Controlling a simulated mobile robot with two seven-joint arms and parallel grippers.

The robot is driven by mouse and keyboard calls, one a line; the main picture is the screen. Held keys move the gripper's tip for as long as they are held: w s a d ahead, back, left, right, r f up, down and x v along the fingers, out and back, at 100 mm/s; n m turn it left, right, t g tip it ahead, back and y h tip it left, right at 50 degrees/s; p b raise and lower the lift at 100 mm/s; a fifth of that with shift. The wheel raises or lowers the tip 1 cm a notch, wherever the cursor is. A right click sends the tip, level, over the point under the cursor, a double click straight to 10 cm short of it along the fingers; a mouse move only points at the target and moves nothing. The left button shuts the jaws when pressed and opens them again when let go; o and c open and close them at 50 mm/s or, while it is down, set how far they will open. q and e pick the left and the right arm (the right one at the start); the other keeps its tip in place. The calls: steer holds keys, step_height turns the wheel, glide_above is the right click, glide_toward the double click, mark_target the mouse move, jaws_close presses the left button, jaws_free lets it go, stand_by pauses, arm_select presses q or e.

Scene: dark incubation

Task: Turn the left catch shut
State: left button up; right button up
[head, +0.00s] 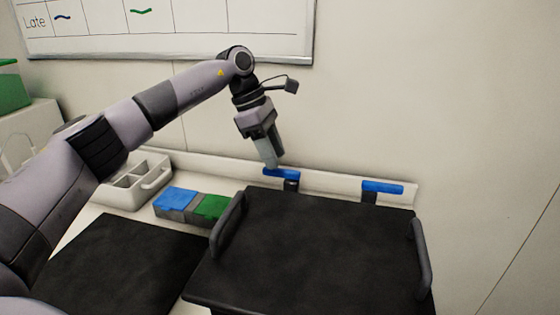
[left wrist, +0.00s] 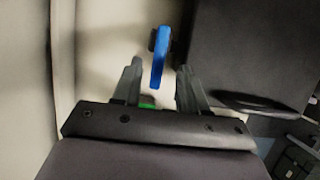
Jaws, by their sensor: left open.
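The left catch (head: 283,174) is a blue bar on a dark post behind the black lid (head: 310,245). Its bar points left from the post, along the wall, and does not lie over the lid. My left gripper (head: 271,163) points down at the bar's left end. In the left wrist view the blue bar (left wrist: 159,60) reaches between the open fingertips (left wrist: 159,72), with a gap showing on each side. The right catch (head: 383,188) is a similar blue bar, pointing right from its post. My right gripper is not in view.
The lid has a dark handle on its left (head: 228,222) and right (head: 421,258) sides. Blue (head: 176,199) and green (head: 212,206) boxes, a white caddy (head: 127,192) and a dark mat (head: 120,265) lie to the left. The wall rises close behind the catches.

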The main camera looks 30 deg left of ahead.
mark_target(281, 169)
arm_select(q)
steer(key=shift+x, duration=1.75)
jaws_close()
